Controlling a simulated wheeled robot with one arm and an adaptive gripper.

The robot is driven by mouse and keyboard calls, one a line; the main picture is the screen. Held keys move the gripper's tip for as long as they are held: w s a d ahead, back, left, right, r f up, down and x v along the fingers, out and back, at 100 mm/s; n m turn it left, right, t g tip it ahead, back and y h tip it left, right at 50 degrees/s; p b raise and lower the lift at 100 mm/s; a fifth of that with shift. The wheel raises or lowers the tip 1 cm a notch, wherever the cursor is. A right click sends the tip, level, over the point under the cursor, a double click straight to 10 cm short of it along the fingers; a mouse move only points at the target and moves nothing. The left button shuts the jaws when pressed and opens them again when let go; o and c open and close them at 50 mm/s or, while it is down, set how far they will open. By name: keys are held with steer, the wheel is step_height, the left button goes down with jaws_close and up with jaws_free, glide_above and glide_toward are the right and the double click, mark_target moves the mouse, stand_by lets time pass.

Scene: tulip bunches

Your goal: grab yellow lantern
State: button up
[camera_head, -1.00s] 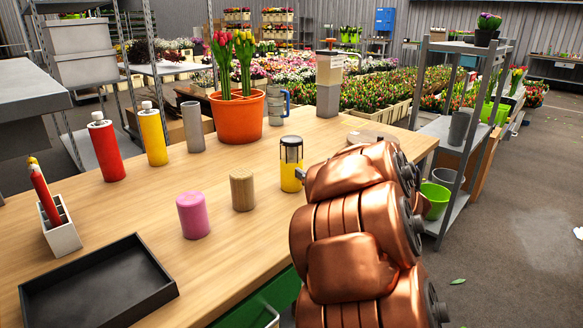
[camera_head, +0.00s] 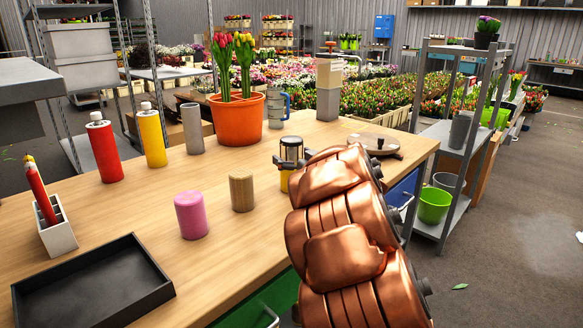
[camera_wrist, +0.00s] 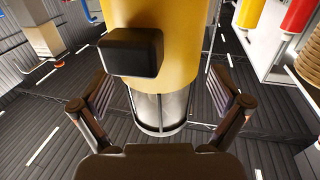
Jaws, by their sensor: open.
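The yellow lantern (camera_head: 284,183) stands upright on the wooden table, with a clear, dark-framed top. My copper arm hides part of its right side in the head view. In the wrist view the lantern (camera_wrist: 185,35) appears upside down, its yellow body with a black block on it and its clear part (camera_wrist: 160,112) between my fingers. My gripper (camera_wrist: 161,95) is open, with one finger on each side of the lantern. Gaps show between the fingers and the lantern.
A wooden cylinder (camera_head: 242,192) and a pink cylinder (camera_head: 191,214) stand left of the lantern. An orange pot of tulips (camera_head: 238,120) is behind it. A round lidded thing (camera_head: 372,143) lies to the right. A black tray (camera_head: 95,285) is at front left.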

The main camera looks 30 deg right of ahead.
steer(key=c, duration=1.5)
